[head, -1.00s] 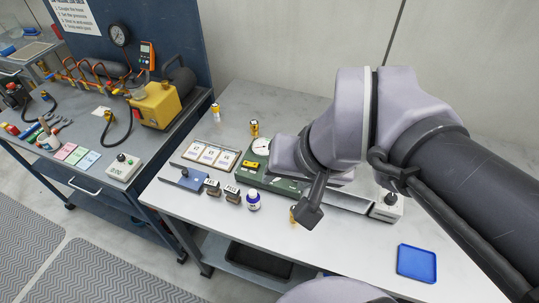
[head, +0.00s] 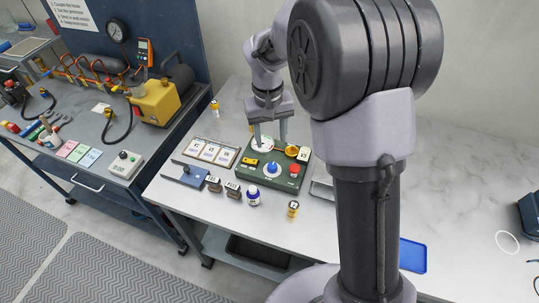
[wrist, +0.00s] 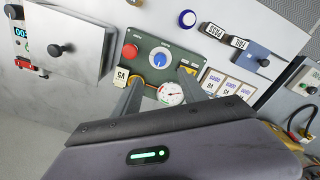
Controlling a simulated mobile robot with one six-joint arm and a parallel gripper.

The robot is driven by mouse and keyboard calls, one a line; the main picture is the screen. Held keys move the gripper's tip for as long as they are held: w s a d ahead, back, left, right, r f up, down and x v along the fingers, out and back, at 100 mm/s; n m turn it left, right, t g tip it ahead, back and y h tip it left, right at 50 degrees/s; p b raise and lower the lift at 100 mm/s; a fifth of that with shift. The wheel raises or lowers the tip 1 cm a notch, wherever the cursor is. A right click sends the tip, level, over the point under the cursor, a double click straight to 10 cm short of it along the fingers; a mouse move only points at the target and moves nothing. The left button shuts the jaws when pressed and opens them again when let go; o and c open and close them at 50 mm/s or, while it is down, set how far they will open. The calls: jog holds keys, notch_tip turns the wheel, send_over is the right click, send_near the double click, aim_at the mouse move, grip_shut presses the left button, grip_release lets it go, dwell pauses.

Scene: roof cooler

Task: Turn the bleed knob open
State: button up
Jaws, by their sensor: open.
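A green panel (head: 263,180) lies on the white table. It bears a blue round knob (head: 272,169) on a white dial, a red button (head: 295,170), a white gauge (head: 263,147) and a yellow part (head: 291,150). No label naming the bleed knob is readable. My gripper (head: 270,143) points down over the panel's far side, open and empty, beside the gauge. In the wrist view, the blue knob (wrist: 159,58) shows just beyond my gripper (wrist: 161,75), roughly centred between the fingers.
A tray of white cards (head: 211,151) and a blue block (head: 187,177) stand left of the panel. A purple-capped bottle (head: 253,196) and a small yellow cylinder (head: 293,209) stand in front. A blue tray (head: 412,256) is partly hidden by my arm.

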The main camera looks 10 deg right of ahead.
aim_at(272, 166)
jog(key=f+b, duration=0.1)
jog(key=f, duration=0.3)
jog(key=f+b, duration=0.1)
jog(key=f, duration=0.3)
jog(key=f+b, duration=0.1)
jog(key=f, duration=0.3)
jog(key=shift+d+f+b, duration=0.2)
jog(key=shift+d+b, duration=0.05)
jog(key=shift+b, duration=0.1)
grip_shut()
